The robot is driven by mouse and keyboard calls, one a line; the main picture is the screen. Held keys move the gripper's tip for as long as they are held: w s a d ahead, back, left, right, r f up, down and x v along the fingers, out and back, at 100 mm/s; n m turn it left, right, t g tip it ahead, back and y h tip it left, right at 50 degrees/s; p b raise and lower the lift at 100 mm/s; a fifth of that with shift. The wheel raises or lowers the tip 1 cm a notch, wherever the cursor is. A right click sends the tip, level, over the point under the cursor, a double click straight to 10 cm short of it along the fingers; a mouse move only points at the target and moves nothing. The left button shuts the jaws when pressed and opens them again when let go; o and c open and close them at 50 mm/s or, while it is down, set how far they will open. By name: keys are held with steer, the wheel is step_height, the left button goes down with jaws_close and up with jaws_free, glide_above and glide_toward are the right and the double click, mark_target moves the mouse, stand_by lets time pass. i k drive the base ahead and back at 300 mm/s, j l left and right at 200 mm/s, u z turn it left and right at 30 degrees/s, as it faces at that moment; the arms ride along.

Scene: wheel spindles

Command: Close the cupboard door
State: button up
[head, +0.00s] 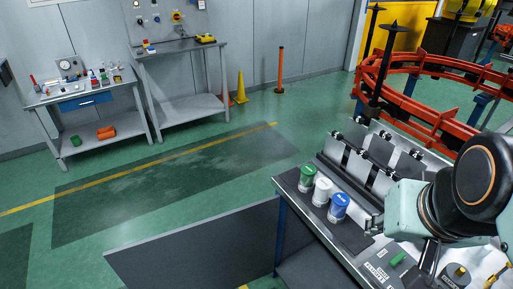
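A flat dark grey panel, which looks like the cupboard door (195,250), stands out to the left from the workbench (352,262) at the bottom of the head view. It is swung wide open, and its lower part is cut off by the picture edge. The dark space under the bench top shows beside the door's right end. My pale arm (405,205) with its black and orange joint is over the bench at the right, well apart from the door. My gripper's fingers cannot be made out clearly against the bench clutter.
Green, white and blue-topped canisters (322,190) stand on the bench beside a metal rack (375,160). A red ring-shaped frame (425,75) is behind. Two side tables (180,75) stand by the far wall.

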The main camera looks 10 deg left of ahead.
mark_target(233, 248)
steer(key=k, duration=0.8)
steer(key=k+z, duration=0.1)
steer(key=z, duration=0.4)
steer(key=k+z, duration=0.15)
steer(key=z, duration=0.3)
steer(key=j+z, duration=0.2)
steer(key=z, duration=0.85)
steer(key=k+j, duration=0.25)
steer(key=j, duration=0.2)
steer(key=k+j, duration=0.25)
steer(key=j, duration=0.15)
steer(key=k+j, duration=0.25)
steer(key=j, duration=0.2)
steer(key=k+j, duration=0.2)
steer(key=j, duration=0.2)
steer(key=k+j, duration=0.25)
steer(key=j, duration=0.2)
steer(key=k+j, duration=0.25)
steer(key=j, duration=0.15)
steer(key=k+j, duration=0.25)
steer(key=j, duration=0.2)
steer(key=k+j, duration=0.25)
steer(key=j, duration=0.15)
